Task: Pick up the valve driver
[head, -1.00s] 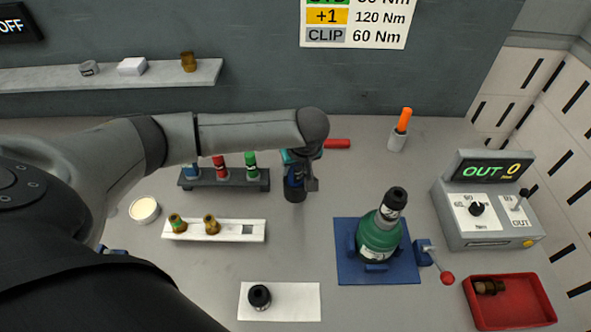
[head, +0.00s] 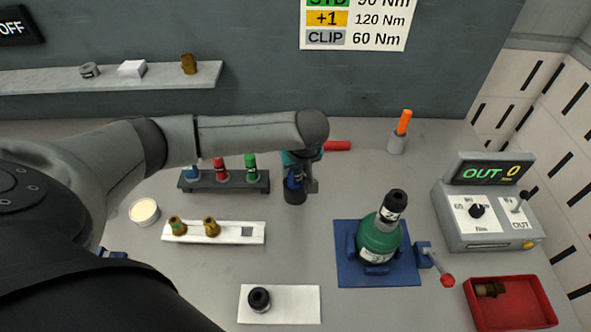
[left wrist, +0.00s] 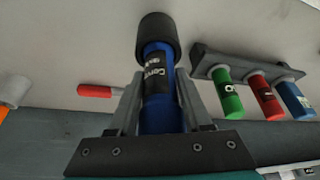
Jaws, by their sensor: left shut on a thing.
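The driver is a blue cylinder with a black end and a partly readable dark label. It shows in the head view (head: 294,193), left of the green bottle, and large in the left wrist view (left wrist: 158,75). My left gripper (head: 299,180) is shut on its blue body, one finger on each side in the left wrist view (left wrist: 160,100). The black end points down toward the table in the head view; I cannot tell whether it touches. The gripper hides the driver's upper part. My right gripper is not in view.
A rack (head: 225,181) with blue, red and green tools stands just left. A red piece (head: 337,146) lies behind. A green bottle (head: 379,237) stands on a blue fixture (head: 345,270) to the right, near a red tray (head: 535,303) and a control box (head: 492,238). A white block (head: 185,238) holds brass fittings.

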